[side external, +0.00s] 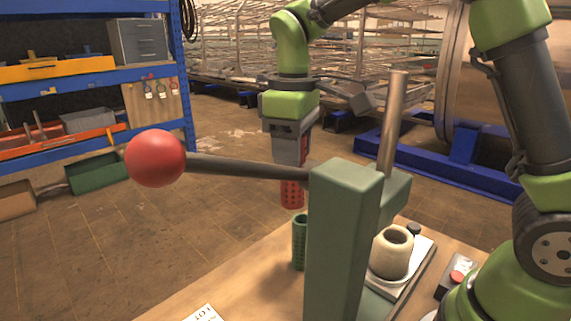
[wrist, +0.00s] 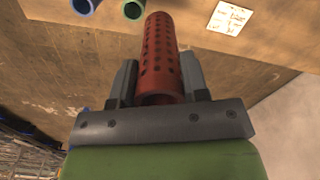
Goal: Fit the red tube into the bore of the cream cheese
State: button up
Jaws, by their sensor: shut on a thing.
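My gripper (side external: 292,160) is shut on the red tube (side external: 291,194), a perforated tube that hangs below the fingers, above the table. In the wrist view the red tube (wrist: 160,60) sits between the two fingers of my gripper (wrist: 158,85) and points away from the camera. The cream cheese (side external: 391,252) is a squat round block with an open bore facing up. It sits on a light plate at the right of the table, to the right of the tube and well apart from it. The green press post hides part of the space between them.
A green press (side external: 345,240) with a long lever and red ball (side external: 155,158) stands in front. A green tube (side external: 299,242) stands upright below the red one; a blue tube (wrist: 84,6) shows in the wrist view. A red-button box (side external: 455,280) is at right. A paper (side external: 206,313) lies in front.

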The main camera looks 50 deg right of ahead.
jog(key=s+d+m, duration=0.4)
jog(key=s+d, duration=0.8)
jog(key=s, duration=0.1)
jog(key=shift+s+d+m, duration=0.3)
jog(key=shift+d, duration=0.1)
jog(key=shift+f, duration=0.1)
jog(key=shift+f, duration=2.8)
jog(key=shift+f, duration=0.1)
jog(key=shift+f, duration=1.95)
jog(key=o, duration=1)
